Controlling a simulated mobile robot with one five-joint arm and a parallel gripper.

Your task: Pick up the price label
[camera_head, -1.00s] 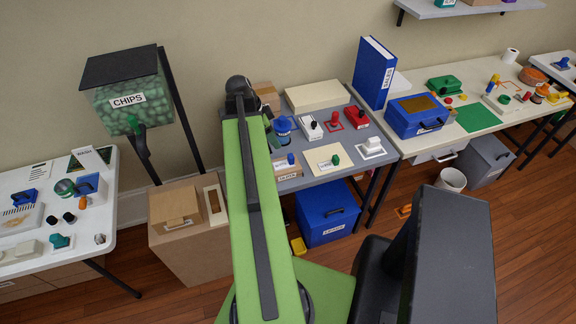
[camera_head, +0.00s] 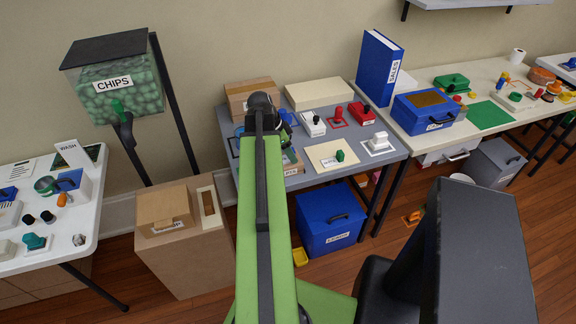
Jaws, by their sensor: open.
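I cannot make out which item is the price label. My green arm reaches up the middle of the view toward the grey table (camera_head: 375,170). My gripper (camera_head: 284,136) is mostly hidden behind the arm's dark end joint; only a dark part shows at its right side, over the table's left half. No held object shows, and its fingertips cannot be seen. Behind and beside it on the table are a cardboard box (camera_head: 240,97), a cream box (camera_head: 318,94), a cream pad (camera_head: 328,156) with a green-knobbed stamp, and red and white stamps.
A blue bin (camera_head: 328,217) stands under the grey table. A cardboard box (camera_head: 183,262) and the CHIPS bin (camera_head: 115,90) stand to the left. A white table (camera_head: 68,248) is at far left; a cream table (camera_head: 400,144) with a blue SALES binder (camera_head: 376,72) is at right.

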